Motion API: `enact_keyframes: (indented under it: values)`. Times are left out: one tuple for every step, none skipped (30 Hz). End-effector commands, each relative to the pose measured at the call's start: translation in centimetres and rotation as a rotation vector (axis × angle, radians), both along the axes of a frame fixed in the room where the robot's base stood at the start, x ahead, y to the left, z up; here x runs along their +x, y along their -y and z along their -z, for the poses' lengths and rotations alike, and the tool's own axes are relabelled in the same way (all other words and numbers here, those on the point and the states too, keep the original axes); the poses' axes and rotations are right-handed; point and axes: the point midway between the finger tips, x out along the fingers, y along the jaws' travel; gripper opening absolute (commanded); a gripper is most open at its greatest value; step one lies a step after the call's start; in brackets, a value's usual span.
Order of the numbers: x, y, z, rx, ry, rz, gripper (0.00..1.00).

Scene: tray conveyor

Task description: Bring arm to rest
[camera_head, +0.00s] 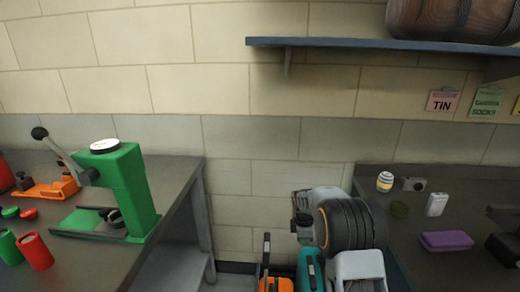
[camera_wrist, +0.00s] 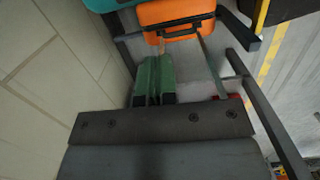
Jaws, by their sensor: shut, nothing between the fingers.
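My gripper (camera_wrist: 154,62) shows in the wrist view as two green fingers side by side beyond a dark grey bar with screws. The fingers are together with nothing between them. An orange case (camera_wrist: 176,12) with a dark handle lies beyond the fingertips, seen from above. In the head view, a white and black jointed shape at the lower middle looks like part of my arm. My fingers cannot be made out there.
In the head view, a left bench (camera_head: 178,205) holds a green lever press (camera_head: 130,190) and red and green cylinders. A right bench (camera_head: 405,262) holds a purple box (camera_head: 446,241) and small items. A blue shelf (camera_head: 380,45) hangs above. Orange and teal cases stand between the benches.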

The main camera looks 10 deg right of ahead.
Motion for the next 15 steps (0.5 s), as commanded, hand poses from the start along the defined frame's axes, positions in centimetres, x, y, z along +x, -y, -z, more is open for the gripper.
enact_keyframes:
  values:
    - [0.0, 0.0, 0.0, -0.001, 0.005, 0.041, 0.0]
    - [0.0, 0.0, 0.0, -0.001, 0.009, 0.075, 0.0]
    - [-0.1, -0.1, 0.2, 0.0, 0.009, 0.129, 0.0]
    - [-0.5, -0.1, 0.5, 0.002, 0.005, 0.175, 0.0]
    - [-1.0, -0.2, 0.9, 0.003, -0.004, 0.226, 0.0]
    - [-1.8, -0.4, 1.5, 0.004, -0.02, 0.3, 0.0]
    - [-2.5, -0.5, 1.6, 0.004, -0.026, 0.356, 0.0]
    - [-3.2, -0.7, 1.5, 0.004, -0.029, 0.416, 0.0]
    - [-4.1, -1.0, 0.7, 0.003, -0.028, 0.496, 0.0]
    - [-4.9, -1.2, -0.1, 0.002, -0.026, 0.556, 0.0]
    - [-5.7, -1.5, -1.1, 0.003, -0.022, 0.617, 0.0]
    - [-6.9, -1.8, -2.5, 0.004, -0.015, 0.701, 0.0]
    - [-7.7, -2.1, -3.7, 0.006, -0.006, 0.76, 0.0]
    - [-8.6, -2.4, -4.9, 0.008, 0.002, 0.814, 0.0]
    - [-9.7, -2.8, -6.4, 0.01, 0.014, 0.884, 0.0]
